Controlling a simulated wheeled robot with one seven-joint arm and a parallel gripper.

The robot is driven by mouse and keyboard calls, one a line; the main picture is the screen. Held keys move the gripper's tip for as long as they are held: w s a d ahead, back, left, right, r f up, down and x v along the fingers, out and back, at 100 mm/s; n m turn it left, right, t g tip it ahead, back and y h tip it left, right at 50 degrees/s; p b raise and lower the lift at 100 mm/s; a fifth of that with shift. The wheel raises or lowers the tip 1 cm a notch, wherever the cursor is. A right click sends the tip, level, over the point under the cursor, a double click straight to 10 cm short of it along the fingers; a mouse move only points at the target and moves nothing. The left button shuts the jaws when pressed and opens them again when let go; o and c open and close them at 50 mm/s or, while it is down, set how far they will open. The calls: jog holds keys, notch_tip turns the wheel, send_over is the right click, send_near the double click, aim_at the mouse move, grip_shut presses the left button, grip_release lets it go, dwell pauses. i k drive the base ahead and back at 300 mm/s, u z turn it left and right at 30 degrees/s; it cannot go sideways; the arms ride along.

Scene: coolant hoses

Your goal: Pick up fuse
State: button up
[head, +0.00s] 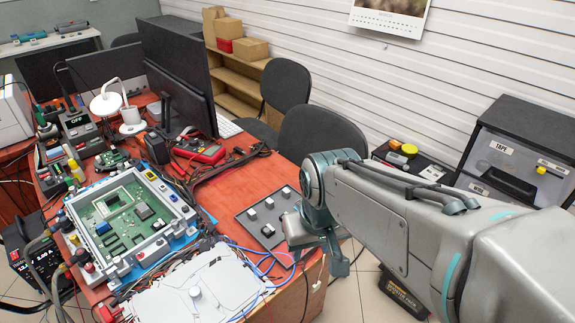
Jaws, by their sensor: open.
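I cannot single out the fuse for certain. A flat grey plate (245,222) lies near the right edge of the red bench, with several small pale blocks (269,203) standing on it in a slanted row. A darker small piece (268,231) sits nearer the plate's front. My arm reaches in from the lower right, and my gripper (318,247) hangs at the bench's right edge, just right of the plate. It is open, and no held thing shows. My wrist hides part of the bench edge behind it.
A green circuit board in a white frame (78,214) and a white panel (165,304) with loose wires fill the bench's left and front. Monitors (178,75) stand behind. A chair (322,138) is behind my arm. A grey tape cabinet (520,140) stands right.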

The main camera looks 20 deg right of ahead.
aim_at(286, 193)
jog(key=u, duration=0.35)
jog(key=k, duration=1.1)
jog(key=z, duration=0.4)
jog(key=i, duration=1.4)
jog(key=u, duration=0.6)
